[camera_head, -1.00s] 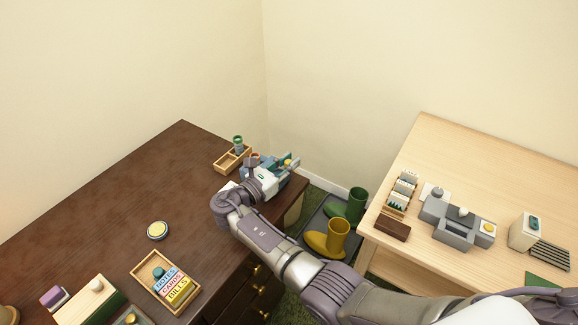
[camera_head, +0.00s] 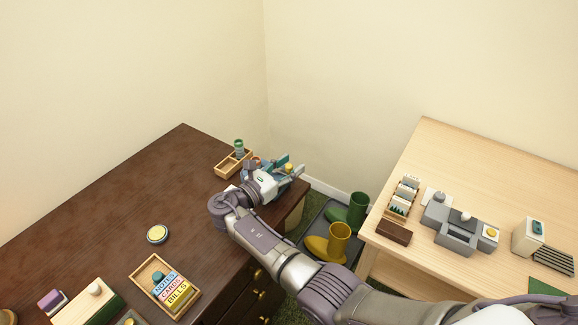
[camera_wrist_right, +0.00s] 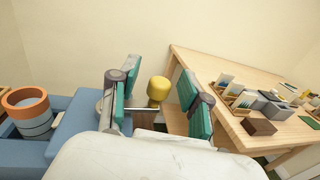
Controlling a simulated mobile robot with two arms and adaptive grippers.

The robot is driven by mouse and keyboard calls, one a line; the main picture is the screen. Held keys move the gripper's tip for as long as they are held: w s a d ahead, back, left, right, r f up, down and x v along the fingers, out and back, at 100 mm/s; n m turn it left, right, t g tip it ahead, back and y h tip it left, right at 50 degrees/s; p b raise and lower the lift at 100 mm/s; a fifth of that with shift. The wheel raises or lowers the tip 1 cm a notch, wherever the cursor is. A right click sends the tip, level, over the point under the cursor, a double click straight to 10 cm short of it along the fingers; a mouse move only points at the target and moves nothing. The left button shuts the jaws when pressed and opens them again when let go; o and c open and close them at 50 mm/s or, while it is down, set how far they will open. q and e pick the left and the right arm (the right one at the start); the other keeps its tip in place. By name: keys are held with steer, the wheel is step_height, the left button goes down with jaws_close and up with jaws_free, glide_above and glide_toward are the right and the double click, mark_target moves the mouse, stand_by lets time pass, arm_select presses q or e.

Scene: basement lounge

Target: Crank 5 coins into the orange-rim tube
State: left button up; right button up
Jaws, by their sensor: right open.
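The blue coin device stands at the far right corner of the dark desk, mostly hidden behind my right gripper in the head view. In the right wrist view its blue body (camera_wrist_right: 75,125) is at left, with the orange-rim tube (camera_wrist_right: 27,108) seated in it. The orange rim also shows in the head view (camera_head: 255,161). A yellow crank knob (camera_wrist_right: 158,88) on a metal shaft stands between the green-padded fingers of my right gripper (camera_head: 290,166). The fingers are open and apart on both sides of the knob; contact is not visible. My left gripper is out of view.
A wooden tray (camera_head: 223,168) with a green-rim tube (camera_head: 239,146) sits behind the device. A round yellow-topped tin (camera_head: 157,235) and a labelled box (camera_head: 140,280) are on the desk. Boots (camera_head: 338,240) stand between the desk and the pale table (camera_head: 470,155).

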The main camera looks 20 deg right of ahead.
mark_target(289, 165)
step_height(289, 165, up, 10)
stand_by(0.6)
